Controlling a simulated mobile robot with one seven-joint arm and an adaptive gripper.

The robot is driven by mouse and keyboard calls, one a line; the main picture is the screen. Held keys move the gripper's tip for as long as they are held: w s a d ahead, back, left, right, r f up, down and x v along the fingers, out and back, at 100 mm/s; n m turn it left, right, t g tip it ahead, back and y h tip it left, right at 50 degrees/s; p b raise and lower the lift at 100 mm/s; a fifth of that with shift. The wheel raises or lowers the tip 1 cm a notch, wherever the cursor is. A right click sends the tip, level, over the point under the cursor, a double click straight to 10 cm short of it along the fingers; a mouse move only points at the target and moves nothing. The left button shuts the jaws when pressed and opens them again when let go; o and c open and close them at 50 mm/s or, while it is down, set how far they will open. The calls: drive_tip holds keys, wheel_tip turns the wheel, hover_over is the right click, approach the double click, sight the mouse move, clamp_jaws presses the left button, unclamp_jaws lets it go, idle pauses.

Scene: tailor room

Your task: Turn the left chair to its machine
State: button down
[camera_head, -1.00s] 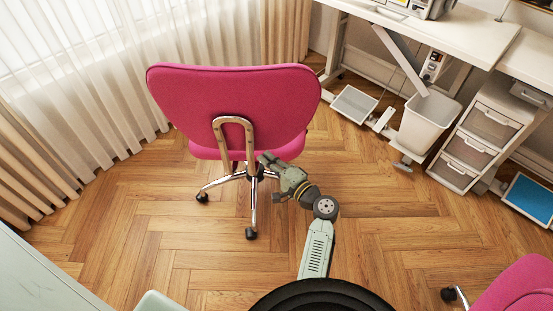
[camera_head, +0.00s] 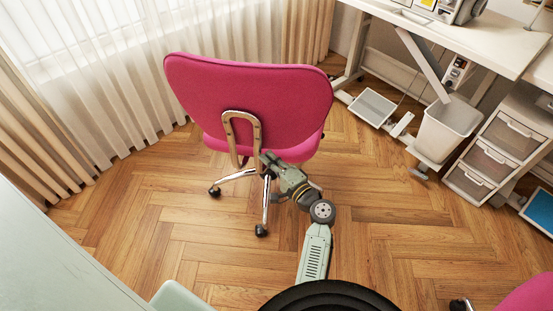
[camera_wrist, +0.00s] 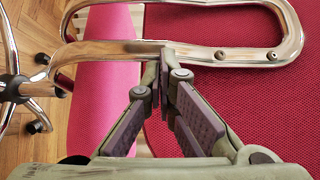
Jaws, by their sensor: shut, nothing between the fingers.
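The left chair (camera_head: 250,95) is a pink swivel chair with a chrome bracket (camera_head: 241,130) on its back and a chrome wheeled base. Its back faces me in the head view. Its machine (camera_head: 459,10), only partly in view, appears to be on the white table at the top right. My gripper (camera_head: 266,160) is shut and empty, low behind the chair, at the right side of the bracket. In the wrist view my gripper (camera_wrist: 163,72) has its fingertips close to the chrome bracket (camera_wrist: 190,53); I cannot tell whether they touch.
A white table (camera_head: 495,40) runs along the right, with a pedal (camera_head: 372,107), a white bin (camera_head: 447,130) and a drawer unit (camera_head: 495,150) beneath. Curtains (camera_head: 90,80) line the left. Another pink chair (camera_head: 525,298) is at the lower right. Wood floor between is clear.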

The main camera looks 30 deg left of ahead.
sight(236, 152)
drive_tip(key=s+a, duration=0.1)
drive_tip(key=a, duration=0.1)
drive_tip(key=s+a, duration=0.1)
drive_tip(key=a, duration=0.2)
drive_tip(key=s+a, duration=0.1)
drive_tip(key=a, duration=0.1)
drive_tip(key=shift+s+a+b, duration=0.25)
drive_tip(key=shift+s+b, duration=0.15)
drive_tip(key=s+a, duration=0.1)
drive_tip(key=a, duration=1)
drive_tip(key=shift+s+b, duration=0.15)
drive_tip(key=shift+b, duration=0.2)
drive_tip(key=shift+d, duration=0.1)
